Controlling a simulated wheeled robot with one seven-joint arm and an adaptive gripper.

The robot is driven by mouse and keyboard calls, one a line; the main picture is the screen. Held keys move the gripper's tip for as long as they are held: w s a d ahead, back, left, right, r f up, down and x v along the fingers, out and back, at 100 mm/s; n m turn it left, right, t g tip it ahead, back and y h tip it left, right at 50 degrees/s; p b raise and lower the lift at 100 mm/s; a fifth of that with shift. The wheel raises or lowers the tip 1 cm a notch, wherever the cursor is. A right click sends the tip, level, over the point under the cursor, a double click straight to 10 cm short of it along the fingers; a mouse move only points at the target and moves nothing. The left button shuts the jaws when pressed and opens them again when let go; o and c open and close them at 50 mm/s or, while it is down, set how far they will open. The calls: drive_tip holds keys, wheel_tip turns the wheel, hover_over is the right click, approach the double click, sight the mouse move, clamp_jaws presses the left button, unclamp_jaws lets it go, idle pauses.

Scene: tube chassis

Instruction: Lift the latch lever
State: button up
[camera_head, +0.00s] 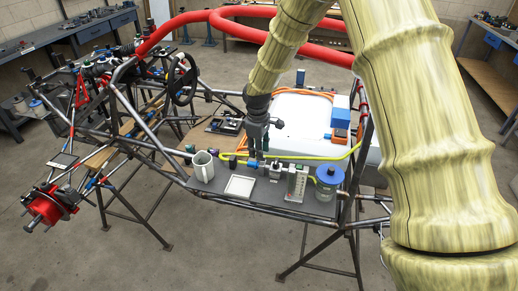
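My gripper (256,154) is dark grey and points down from my arm over the back edge of a dark shelf (213,186) on the tube chassis. Its fingertips are small here, and I cannot see whether they are open or shut. Small blue and grey fittings (253,164) sit right at or below the fingertips; I cannot tell whether they touch. A small grey block-like device (276,171) stands just right of them. I cannot pick out the latch lever for certain; it may be among these fittings or hidden by the gripper.
On the shelf are a white mug (203,167), a white square tray (240,187), a pale upright block (297,183) and a blue-lidded jar (328,184). A yellow-green hose (300,158) runs behind. Red padded tubes (235,24) and dark chassis tubes surround the area.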

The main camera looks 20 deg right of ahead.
drive_tip(key=shift+w+f, duration=0.15)
drive_tip(key=shift+f, duration=0.45)
drive_tip(key=shift+d, duration=0.1)
drive_tip(key=c, duration=0.7)
clamp_jaws()
